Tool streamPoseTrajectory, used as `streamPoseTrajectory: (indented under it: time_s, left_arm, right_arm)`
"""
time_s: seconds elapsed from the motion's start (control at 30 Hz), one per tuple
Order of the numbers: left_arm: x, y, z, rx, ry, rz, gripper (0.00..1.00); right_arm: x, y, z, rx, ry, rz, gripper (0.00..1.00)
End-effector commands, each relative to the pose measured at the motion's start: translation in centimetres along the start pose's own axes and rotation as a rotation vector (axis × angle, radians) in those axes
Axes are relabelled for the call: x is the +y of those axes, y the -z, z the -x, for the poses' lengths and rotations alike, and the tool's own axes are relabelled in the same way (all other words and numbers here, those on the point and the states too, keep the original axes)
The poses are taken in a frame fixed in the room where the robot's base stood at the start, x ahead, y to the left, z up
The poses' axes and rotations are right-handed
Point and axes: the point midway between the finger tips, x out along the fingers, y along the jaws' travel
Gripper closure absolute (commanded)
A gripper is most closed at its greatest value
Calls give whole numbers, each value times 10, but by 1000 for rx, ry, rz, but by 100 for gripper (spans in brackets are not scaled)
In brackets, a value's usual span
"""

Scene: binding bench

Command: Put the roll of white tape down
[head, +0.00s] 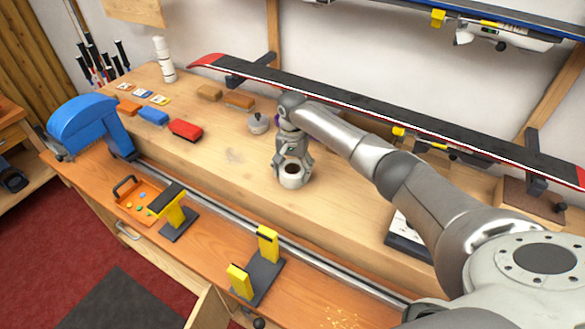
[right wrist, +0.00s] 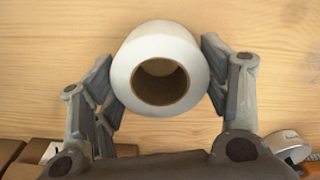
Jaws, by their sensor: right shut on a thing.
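The roll of white tape (head: 292,177) is upright on its flat side, its brown core opening facing up, at the middle of the wooden bench top in the head view. My right gripper (head: 293,165) reaches down over it and is shut on it. In the right wrist view the roll of white tape (right wrist: 160,68) sits between the two fingers of the right gripper (right wrist: 160,80), with bare wood behind it. I cannot tell whether its underside touches the bench. My left gripper is not in view.
The bench top (head: 235,190) around the roll is mostly clear. A small round grey pot (head: 258,123) and a red block (head: 186,129) lie behind left. A ski (head: 400,122) runs along the back. Yellow-topped clamps (head: 268,243) stand along the lower front ledge.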

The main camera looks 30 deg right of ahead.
Motion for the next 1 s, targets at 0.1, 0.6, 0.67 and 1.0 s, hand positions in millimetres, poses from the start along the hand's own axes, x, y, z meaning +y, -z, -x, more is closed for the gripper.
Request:
streamPoseTrajectory:
  time_s: [0.1, 0.6, 0.67, 1.0]
  left_arm:
    - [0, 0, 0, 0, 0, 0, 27]
    - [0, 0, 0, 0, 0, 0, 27]
    - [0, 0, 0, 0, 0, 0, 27]
    - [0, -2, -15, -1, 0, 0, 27]
  right_arm:
    - [0, 0, -2, -1, 0, -1, 56]
    - [0, 0, -3, 0, -1, -1, 10]
    - [0, 0, -2, 0, 0, 0, 10]
    - [-1, 1, 45, 4, 4, 1, 10]
